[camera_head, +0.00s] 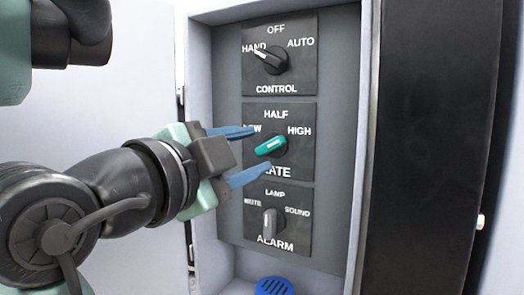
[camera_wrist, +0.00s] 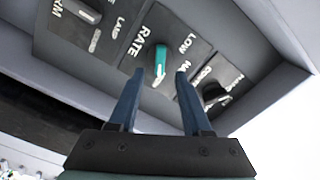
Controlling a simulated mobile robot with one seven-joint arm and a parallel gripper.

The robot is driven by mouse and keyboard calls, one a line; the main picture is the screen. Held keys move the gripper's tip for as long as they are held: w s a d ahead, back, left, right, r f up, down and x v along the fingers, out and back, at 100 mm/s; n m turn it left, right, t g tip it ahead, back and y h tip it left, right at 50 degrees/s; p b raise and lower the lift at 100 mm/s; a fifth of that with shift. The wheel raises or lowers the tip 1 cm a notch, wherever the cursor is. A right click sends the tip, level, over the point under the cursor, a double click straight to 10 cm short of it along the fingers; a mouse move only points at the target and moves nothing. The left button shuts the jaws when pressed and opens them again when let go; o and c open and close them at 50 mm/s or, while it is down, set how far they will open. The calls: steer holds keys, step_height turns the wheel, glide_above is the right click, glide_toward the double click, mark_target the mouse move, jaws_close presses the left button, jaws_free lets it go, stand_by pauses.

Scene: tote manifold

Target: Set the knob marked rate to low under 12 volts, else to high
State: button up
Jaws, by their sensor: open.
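The teal knob (camera_head: 270,146) sits on the RATE plate (camera_head: 305,151), the middle one of three, with LOW at upper left, HALF on top and HIGH at upper right. It lies aslant, from lower left to upper right. Its pale line shows in the wrist view on the teal knob (camera_wrist: 159,62) near the lower end; it seems turned toward HIGH, but this is not certain. My gripper (camera_head: 260,150) is open, its blue fingers above and below the knob in the head view. In the wrist view my gripper (camera_wrist: 156,75) shows the knob between its fingertips; contact cannot be told. No voltage reading is visible.
The CONTROL knob (camera_head: 270,59) above points to HAND. The grey ALARM knob (camera_head: 270,222) is below, roughly upright. The plates sit inside a recessed grey box (camera_head: 203,110) with raised side walls.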

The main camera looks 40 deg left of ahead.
steer(key=v, duration=0.8)
steer(key=shift+s, duration=0.35)
